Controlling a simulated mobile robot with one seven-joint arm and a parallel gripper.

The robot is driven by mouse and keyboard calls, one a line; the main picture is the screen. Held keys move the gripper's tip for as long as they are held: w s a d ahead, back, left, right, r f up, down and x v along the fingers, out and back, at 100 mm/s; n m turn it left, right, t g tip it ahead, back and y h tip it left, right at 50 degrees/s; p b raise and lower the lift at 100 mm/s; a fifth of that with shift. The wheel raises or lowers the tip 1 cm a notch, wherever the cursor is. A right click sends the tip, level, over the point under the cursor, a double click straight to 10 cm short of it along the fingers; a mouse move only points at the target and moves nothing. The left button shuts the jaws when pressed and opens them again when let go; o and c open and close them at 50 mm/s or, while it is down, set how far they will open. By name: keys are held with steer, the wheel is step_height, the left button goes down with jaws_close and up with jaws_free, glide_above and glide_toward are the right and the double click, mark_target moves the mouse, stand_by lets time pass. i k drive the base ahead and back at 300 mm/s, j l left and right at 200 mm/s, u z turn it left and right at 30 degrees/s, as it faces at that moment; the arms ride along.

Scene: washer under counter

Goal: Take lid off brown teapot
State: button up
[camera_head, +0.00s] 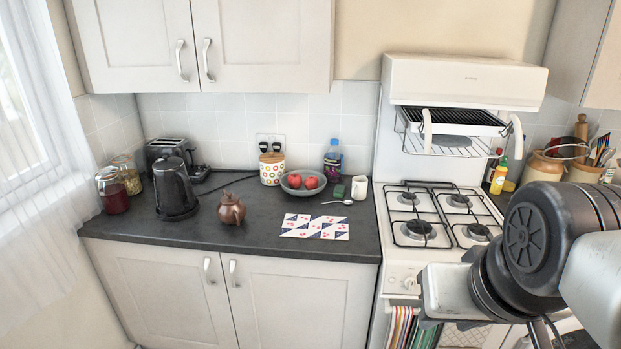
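The brown teapot (231,209) stands upright on the dark counter, in front of the kettle's right side. Its small lid (229,197) with a knob appears seated on top. My arm comes in from the right edge, in front of the stove and well away from the teapot. The pale, box-like part at its end (449,291) is seen from above, over the stove's front. I cannot make out any fingertips, so whether my gripper is open or shut does not show. Nothing is seen held there.
A black kettle (174,189) stands close left of the teapot. A patterned cloth (315,227) lies to its right, with a fruit bowl (303,182) and spoon (337,202) behind. Glass jars (112,191) stand far left. The counter in front of the teapot is clear. The stove (440,219) is right.

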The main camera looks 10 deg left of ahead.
mark_target(230, 199)
steer(key=i+j, duration=0.25)
steer(key=j, duration=0.15)
steer(key=i+j, duration=0.2)
steer(key=j, duration=0.2)
steer(key=i+j, duration=0.25)
steer(key=j, duration=0.15)
steer(key=i+j, duration=0.2)
steer(key=j, duration=0.2)
steer(key=i+j, duration=0.25)
steer(key=j, duration=0.15)
steer(key=i+j, duration=0.25)
steer(key=j, duration=0.15)
steer(key=i+j, duration=0.2)
steer(key=j, duration=0.2)
